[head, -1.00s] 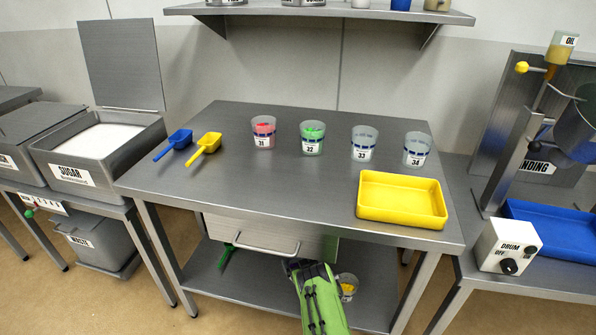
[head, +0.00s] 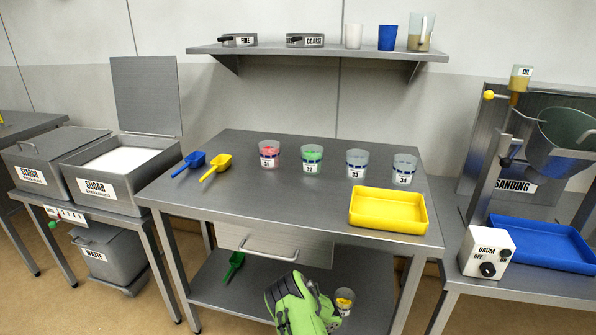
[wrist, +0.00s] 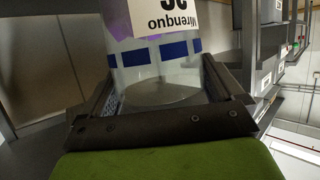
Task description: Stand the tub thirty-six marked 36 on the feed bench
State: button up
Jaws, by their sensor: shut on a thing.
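In the wrist view my gripper (wrist: 160,90) is shut on a clear tub (wrist: 150,60) with blue bands and a white label. The label is cut off by the frame's top edge; its number looks like 36 but is only partly visible. Something purple shows beside the label. In the head view my green arm end (head: 298,306) is low in front of the central steel bench (head: 270,205), and the held tub is hidden. Tubs 31 (head: 269,154), 32 (head: 312,158), 33 (head: 356,164) and 34 (head: 403,171) stand in a row on the bench.
A yellow tray (head: 388,211) fills the bench's right front; the front middle is clear. Blue (head: 190,163) and yellow (head: 216,167) scoops lie at left. A drawer (head: 270,247) sits under the top. A tub with yellow contents (head: 344,300) is beside my arm on the lower shelf.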

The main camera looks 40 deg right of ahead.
jog(key=s+a+r+n+y, duration=0.1)
jog(key=a+r, duration=0.7)
jog(key=r, duration=0.6)
jog(key=s+a+r+y, duration=0.1)
jog(key=s+a+r, duration=0.1)
jog(key=a+r, duration=0.7)
notch_tip(320, 180, up, 6)
jog(key=shift+f+n+y, duration=0.1)
jog(key=shift+n+y, duration=0.2)
jog(key=shift+n, duration=0.1)
jog(key=shift+w+r, duration=0.1)
jog(key=shift+r, duration=0.2)
